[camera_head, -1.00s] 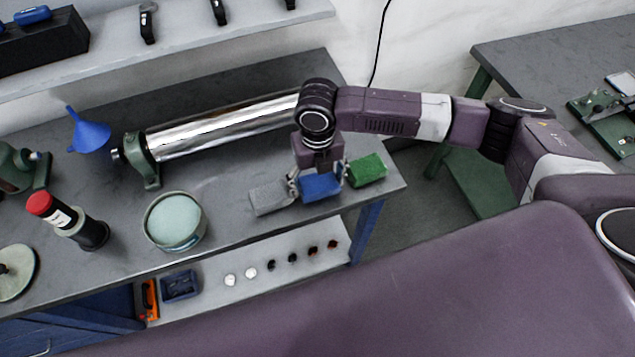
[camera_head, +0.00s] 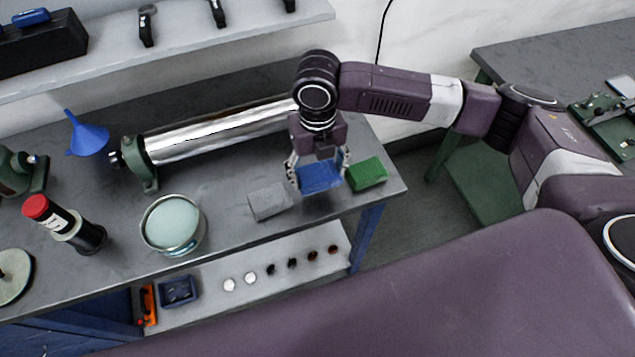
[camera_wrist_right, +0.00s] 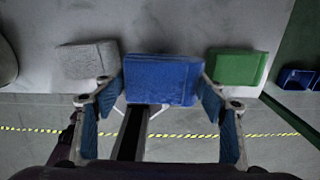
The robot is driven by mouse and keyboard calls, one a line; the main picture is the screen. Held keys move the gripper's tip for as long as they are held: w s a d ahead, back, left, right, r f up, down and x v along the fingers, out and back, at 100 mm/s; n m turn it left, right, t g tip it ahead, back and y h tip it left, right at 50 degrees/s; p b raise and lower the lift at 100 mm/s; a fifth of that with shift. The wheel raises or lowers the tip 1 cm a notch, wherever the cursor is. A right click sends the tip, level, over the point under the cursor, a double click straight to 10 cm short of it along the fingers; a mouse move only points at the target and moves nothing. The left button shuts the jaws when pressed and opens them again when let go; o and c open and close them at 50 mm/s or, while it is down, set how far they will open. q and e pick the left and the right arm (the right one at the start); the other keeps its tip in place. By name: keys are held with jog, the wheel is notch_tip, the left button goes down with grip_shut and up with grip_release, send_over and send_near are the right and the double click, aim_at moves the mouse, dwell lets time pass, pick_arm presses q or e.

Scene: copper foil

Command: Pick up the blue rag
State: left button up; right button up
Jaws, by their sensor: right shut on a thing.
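The blue rag (camera_head: 319,176) is a folded block, held in my right gripper (camera_head: 319,172) near the front right part of the grey workbench. In the right wrist view the blue rag (camera_wrist_right: 162,80) sits between the two fingers of the right gripper (camera_wrist_right: 165,88). A finger touches each of its sides. It appears raised a little above the bench. Its upper part is partly hidden by the gripper in the head view. My left gripper is not in view.
A grey block (camera_head: 270,202) lies left of the blue rag and a green block (camera_head: 367,174) lies close on its right. A shiny metal roll (camera_head: 220,132) lies behind. A round bowl (camera_head: 172,222) stands further left. The bench's front edge is near.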

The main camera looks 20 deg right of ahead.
aim_at(317, 173)
notch_tip(317, 173, up, 14)
jog(key=b, duration=0.1)
jog(key=shift+r+b, duration=0.25)
jog(key=shift+b, duration=0.1)
